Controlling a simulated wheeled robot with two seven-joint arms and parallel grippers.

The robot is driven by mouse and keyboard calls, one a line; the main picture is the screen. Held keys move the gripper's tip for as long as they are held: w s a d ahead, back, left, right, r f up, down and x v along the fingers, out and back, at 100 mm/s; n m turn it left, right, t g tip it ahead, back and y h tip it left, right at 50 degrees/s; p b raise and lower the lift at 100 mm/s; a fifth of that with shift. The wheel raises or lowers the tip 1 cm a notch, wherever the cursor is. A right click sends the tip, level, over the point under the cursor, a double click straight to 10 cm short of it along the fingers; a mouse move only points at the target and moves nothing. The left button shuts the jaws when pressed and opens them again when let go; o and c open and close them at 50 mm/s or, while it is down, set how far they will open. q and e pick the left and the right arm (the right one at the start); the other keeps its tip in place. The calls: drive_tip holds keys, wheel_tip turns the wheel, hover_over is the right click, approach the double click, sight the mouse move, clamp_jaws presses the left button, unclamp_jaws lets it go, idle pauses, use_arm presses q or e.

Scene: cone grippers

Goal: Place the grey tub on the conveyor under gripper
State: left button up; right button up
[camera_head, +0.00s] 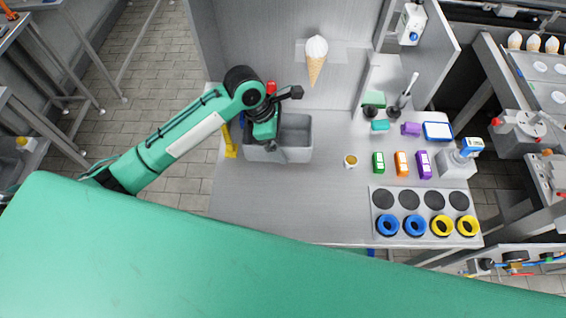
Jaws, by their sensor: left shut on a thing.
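The grey tub (299,154) is an open rectangular box near the back left of the grey table, below the ice cream cone sign. My left arm reaches in from the left, and my left gripper (277,147) points down at the tub's near side, left of its middle. It is shut on the tub's near wall; the arm hides the tub's left part and the fingertips are hard to make out. I cannot tell whether the tub touches the table. My right gripper is out of view. I cannot make out the conveyor for certain.
A yellow object (230,142) stands close left of the tub. The table's front middle (290,200) is clear. The back wall (270,45) rises behind.

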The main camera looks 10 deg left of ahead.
use_arm(q)
wheel_tip(320, 180, down, 12)
drive_tip(key=shift+r+p, duration=0.2)
drive_tip(key=shift+p, duration=0.95)
drive_tip(key=shift+f+p, duration=0.4)
drive_tip(key=shift+f, duration=1.4)
drive_tip(key=shift+f, duration=0.1)
drive_tip(key=o, duration=0.7)
drive_tip(key=shift+c, duration=0.2)
